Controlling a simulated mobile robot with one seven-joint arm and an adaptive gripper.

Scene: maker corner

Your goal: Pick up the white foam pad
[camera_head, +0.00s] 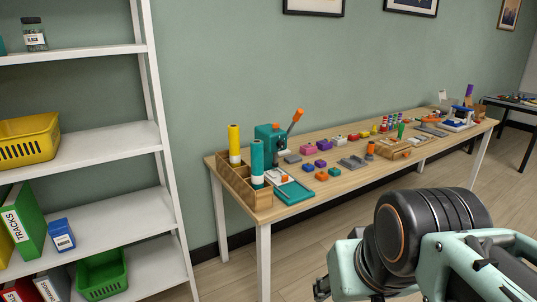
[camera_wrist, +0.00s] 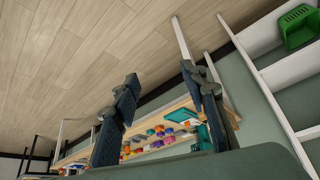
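I cannot make out a white foam pad with certainty. Small pale pieces lie among coloured blocks on the long wooden workbench (camera_head: 330,192) in the head view, too small to identify. My gripper (camera_wrist: 160,76) is open in the wrist view, its two dark fingers wide apart with nothing between them. The workbench shows beyond the fingers, well away from them. In the head view my arm is at the lower right, in front of the bench, and only a dark bit of the gripper (camera_head: 322,288) shows at the bottom edge.
A white shelf unit (camera_head: 165,180) stands at the left with a yellow basket (camera_head: 30,140), green bin (camera_head: 101,274) and binders. On the bench are a wooden box (camera_head: 237,184) with yellow and teal rolls, a teal press (camera_head: 270,138) and a teal tray (camera_head: 293,191). Open floor lies in front.

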